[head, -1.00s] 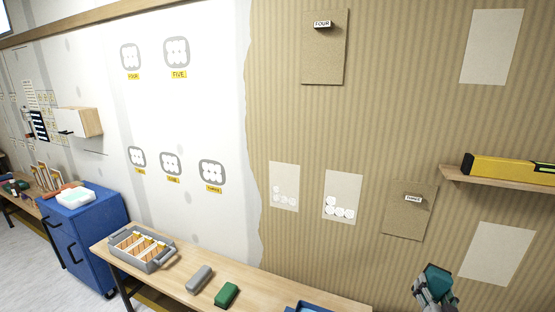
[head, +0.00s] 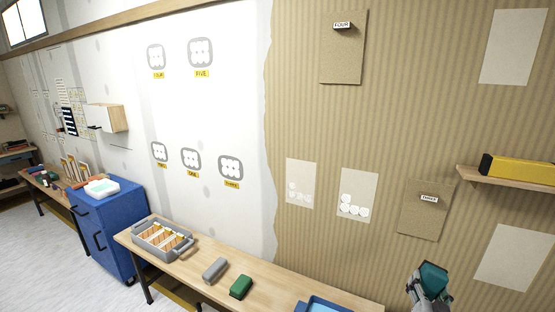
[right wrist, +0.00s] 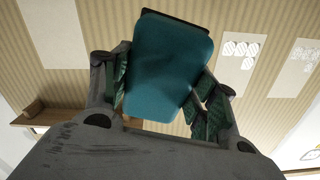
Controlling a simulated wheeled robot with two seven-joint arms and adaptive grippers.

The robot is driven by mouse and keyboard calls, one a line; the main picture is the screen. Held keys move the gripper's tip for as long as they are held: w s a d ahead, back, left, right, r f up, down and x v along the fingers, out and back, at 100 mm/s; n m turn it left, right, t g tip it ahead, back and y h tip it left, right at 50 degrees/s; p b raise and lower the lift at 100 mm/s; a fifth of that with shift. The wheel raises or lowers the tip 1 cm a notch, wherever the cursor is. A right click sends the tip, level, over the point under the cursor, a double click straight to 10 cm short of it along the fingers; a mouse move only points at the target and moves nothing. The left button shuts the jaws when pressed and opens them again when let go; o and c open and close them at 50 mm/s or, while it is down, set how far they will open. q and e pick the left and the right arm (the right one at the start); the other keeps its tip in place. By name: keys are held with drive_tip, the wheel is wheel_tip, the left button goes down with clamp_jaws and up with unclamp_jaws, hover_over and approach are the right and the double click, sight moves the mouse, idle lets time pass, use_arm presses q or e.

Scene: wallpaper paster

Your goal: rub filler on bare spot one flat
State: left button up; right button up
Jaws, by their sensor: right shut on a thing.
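My right gripper (head: 428,287) is at the lower right of the head view, shut on a teal block (head: 434,277). The block fills the middle of the right wrist view (right wrist: 170,65), between the green-padded fingers. Bare spot one (head: 190,159) is on the white wall, in the middle of the lower row, with a yellow ONE label (head: 193,175) under it. It shows white blobs inside a grey ring; how far they stand out is too small to tell. The gripper is far to its right, in front of the striped wallpaper. My left gripper is not in view.
A wooden bench (head: 262,283) runs below the wall with a grey tray (head: 163,238), a grey block (head: 215,270), a green block (head: 241,287) and a blue tray (head: 322,305). A shelf (head: 510,181) with a yellow level (head: 520,170) juts out at right. A blue cabinet (head: 118,240) stands left.

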drive_tip(key=shift+r, duration=0.1)
idle(0.4)
drive_tip(key=shift+w+a+r+n+t+y, duration=0.35)
drive_tip(key=shift+a+r+n+y, duration=0.1)
drive_tip(key=shift+a+y, duration=0.2)
drive_tip(key=a+f+n+t+y, duration=0.15)
drive_tip(key=a+n+y, duration=0.35)
drive_tip(key=a, duration=0.8)
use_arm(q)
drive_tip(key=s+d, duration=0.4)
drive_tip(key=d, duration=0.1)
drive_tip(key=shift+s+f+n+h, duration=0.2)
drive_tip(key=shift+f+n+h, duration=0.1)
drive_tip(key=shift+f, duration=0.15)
use_arm(e)
drive_tip(key=s+a+f+y, duration=0.1)
drive_tip(key=s+a+f, duration=0.3)
drive_tip(key=a+f, duration=0.2)
drive_tip(key=shift+a+f+y, duration=0.35)
drive_tip(key=shift+a+f, duration=0.05)
drive_tip(key=shift+f, duration=0.95)
drive_tip(key=shift+m, duration=0.25)
